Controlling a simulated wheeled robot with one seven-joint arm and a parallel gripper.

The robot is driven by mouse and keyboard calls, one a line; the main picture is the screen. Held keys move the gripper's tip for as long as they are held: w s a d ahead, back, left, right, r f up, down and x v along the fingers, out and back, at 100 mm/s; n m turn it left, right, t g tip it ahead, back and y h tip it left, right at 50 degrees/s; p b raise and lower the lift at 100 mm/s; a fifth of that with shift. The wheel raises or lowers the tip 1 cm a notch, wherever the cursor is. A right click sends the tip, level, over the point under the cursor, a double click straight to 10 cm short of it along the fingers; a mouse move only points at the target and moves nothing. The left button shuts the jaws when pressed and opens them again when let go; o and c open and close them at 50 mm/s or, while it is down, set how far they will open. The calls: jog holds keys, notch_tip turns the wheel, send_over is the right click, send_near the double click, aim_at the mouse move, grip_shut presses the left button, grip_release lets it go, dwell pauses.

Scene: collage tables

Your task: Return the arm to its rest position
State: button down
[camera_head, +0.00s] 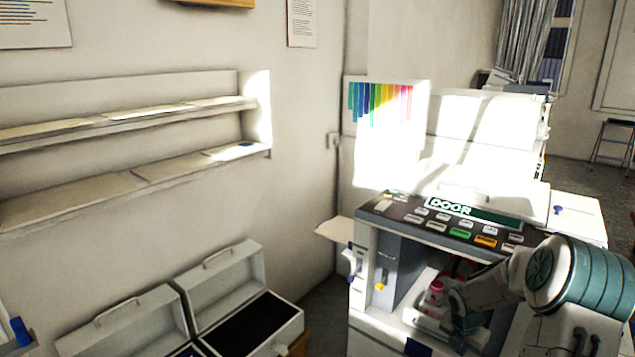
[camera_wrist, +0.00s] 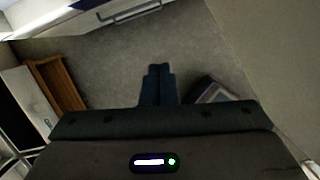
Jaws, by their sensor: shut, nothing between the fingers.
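My gripper (camera_wrist: 158,84) shows in the wrist view with its two dark fingers together and nothing between them. Beyond the fingertips is grey floor (camera_wrist: 110,75). In the head view my arm (camera_head: 575,280) is at the lower right, bent, with its white and teal links in front of a machine-like cabinet (camera_head: 375,320). The arm's far end reaches down beside the cabinet's open bay; the fingers cannot be made out there.
The cabinet has a button panel with a "DOOR" sign (camera_head: 475,212) and a red-and-white item (camera_head: 434,293) in its bay, close to my arm. Two open cases (camera_head: 225,290) stand at the lower left. Wall shelves (camera_head: 120,185) are at left. An orange-brown wooden piece (camera_wrist: 60,85) shows in the wrist view.

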jog(key=s+a+r+m+p, duration=0.2)
jog(key=s+a+r+m, duration=0.65)
jog(key=r, duration=0.35)
jog(key=s+a+r+m+p, duration=0.2)
jog(key=s+a+r+m, duration=0.65)
jog(key=r, duration=0.35)
jog(key=s+a+r+m+y, duration=0.1)
jog(key=s+a+m, duration=0.1)
jog(key=s+m, duration=0.2)
jog(key=s+a+r+m+t+y, duration=0.1)
jog(key=s+a+m, duration=0.2)
jog(key=s+m, duration=0.2)
jog(key=shift+s+a+r+p, duration=0.15)
jog(key=shift+s+r+p, duration=0.25)
jog(key=shift+s, duration=0.45)
jog(key=shift+w, duration=0.15)
